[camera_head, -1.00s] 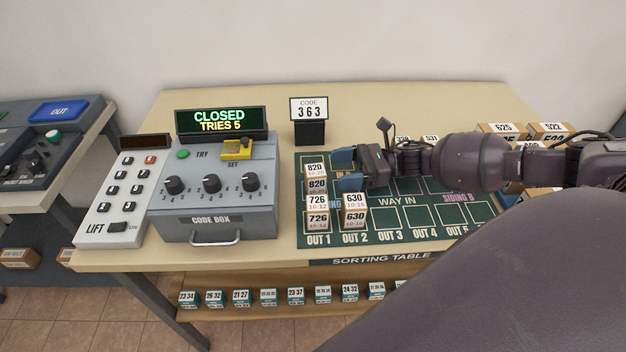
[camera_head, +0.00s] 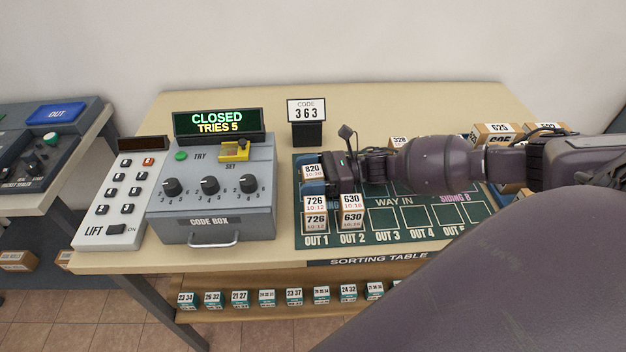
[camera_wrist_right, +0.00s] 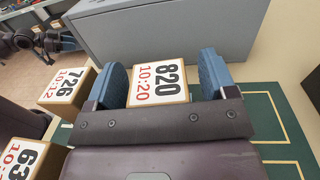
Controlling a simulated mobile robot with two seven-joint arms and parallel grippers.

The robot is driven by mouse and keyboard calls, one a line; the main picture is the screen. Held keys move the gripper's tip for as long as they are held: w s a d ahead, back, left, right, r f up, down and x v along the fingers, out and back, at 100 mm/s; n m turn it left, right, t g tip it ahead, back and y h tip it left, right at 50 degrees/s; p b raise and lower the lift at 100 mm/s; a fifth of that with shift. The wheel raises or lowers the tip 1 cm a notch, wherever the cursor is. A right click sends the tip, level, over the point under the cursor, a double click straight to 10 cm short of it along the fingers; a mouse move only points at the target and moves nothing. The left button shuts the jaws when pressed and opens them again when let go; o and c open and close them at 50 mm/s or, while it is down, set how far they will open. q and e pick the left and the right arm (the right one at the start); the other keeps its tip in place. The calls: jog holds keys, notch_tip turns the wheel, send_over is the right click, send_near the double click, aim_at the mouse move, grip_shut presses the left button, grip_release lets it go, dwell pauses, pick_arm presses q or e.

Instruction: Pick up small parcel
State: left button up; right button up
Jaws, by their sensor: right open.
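My right gripper (camera_head: 313,174) is open, with one blue finger on either side of this parcel. In the wrist view a narrow gap shows at the right finger; I cannot tell whether the left finger touches. In the head view the near finger hides what lies below the parcel's label. My left gripper is not in the head view.
Parcels marked 726 (camera_head: 314,204) and 630 (camera_head: 351,201) stand close in front of my right gripper. The grey code box (camera_head: 212,195) is just left of the mat. A code sign (camera_head: 307,112) stands behind. More parcels (camera_head: 493,132) sit at the right.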

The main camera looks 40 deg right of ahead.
jog(key=shift+c, duration=0.2)
jog(key=c, duration=1)
